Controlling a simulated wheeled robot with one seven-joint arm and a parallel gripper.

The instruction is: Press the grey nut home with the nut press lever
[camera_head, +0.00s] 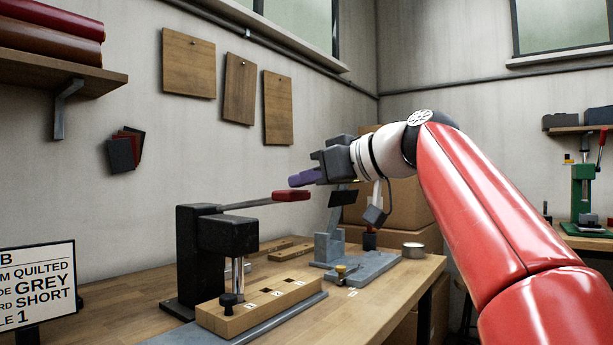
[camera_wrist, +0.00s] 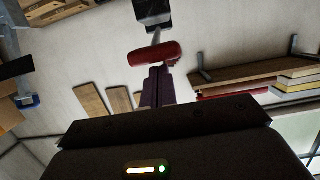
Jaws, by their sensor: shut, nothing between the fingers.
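The black nut press (camera_head: 205,245) stands on the workbench. Its lever runs out to the right and ends in a red handle (camera_head: 291,195); the lever lies nearly level, tilted slightly up. My gripper (camera_head: 303,178) is shut and empty, its purple fingers just above the red handle. In the wrist view the handle (camera_wrist: 155,57) lies right beyond the fingertips (camera_wrist: 157,72); I cannot tell whether they touch. A wooden block (camera_head: 262,308) with several slots sits below the press ram. A dark knob-like piece (camera_head: 229,299) stands at its near end. I cannot make out the grey nut.
A sign (camera_head: 35,290) at left reads GREY, SHORT and 1. A grey fixture (camera_head: 328,248) and a round tin (camera_head: 413,250) stand further back on the bench. Cardboard boxes (camera_head: 405,205) are behind my arm. A green press (camera_head: 583,190) is at far right.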

